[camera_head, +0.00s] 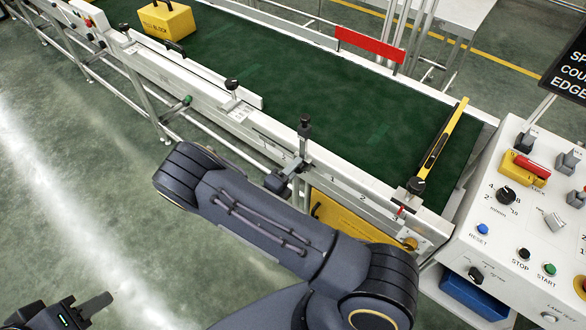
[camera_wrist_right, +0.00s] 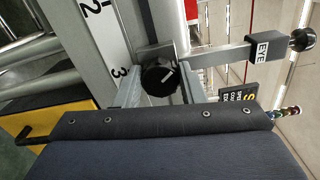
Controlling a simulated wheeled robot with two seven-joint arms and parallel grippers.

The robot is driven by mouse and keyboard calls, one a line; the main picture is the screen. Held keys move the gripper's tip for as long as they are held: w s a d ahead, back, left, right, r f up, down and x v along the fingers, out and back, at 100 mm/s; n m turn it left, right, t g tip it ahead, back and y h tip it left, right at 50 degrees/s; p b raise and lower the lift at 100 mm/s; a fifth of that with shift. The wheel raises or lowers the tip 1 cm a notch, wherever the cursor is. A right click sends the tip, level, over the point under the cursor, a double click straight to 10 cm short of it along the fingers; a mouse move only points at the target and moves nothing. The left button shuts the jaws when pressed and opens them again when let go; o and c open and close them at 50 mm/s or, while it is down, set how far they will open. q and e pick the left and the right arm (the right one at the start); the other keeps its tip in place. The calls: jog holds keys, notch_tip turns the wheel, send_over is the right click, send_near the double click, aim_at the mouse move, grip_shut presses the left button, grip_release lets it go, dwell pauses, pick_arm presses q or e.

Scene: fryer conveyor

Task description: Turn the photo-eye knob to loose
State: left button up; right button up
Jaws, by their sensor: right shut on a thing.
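The photo-eye knob (camera_wrist_right: 160,79) is black and round with a white line, which points up and right in the right wrist view. My right gripper (camera_wrist_right: 162,92) has a grey finger on either side of the knob and is shut on it. The knob sits on a clamp at the conveyor rail. A post with a block marked EYE (camera_wrist_right: 264,49) extends from the clamp; this photo-eye post (camera_head: 304,132) stands upright in the head view. There my right arm hides the right fingers. My left gripper (camera_head: 82,312) is partly in view at the bottom left; its opening is unclear.
The green conveyor belt (camera_head: 270,75) carries a yellow block (camera_head: 166,20) at its far end. A red plate (camera_head: 370,43) and a yellow-black bar (camera_head: 443,138) stand at the belt. A control panel (camera_head: 520,225) is at the right. The floor at left is clear.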

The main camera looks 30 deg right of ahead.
jog(key=shift+f, duration=0.1)
jog(key=o, duration=1)
jog(key=b+v, duration=0.1)
jog(key=v, duration=0.7)
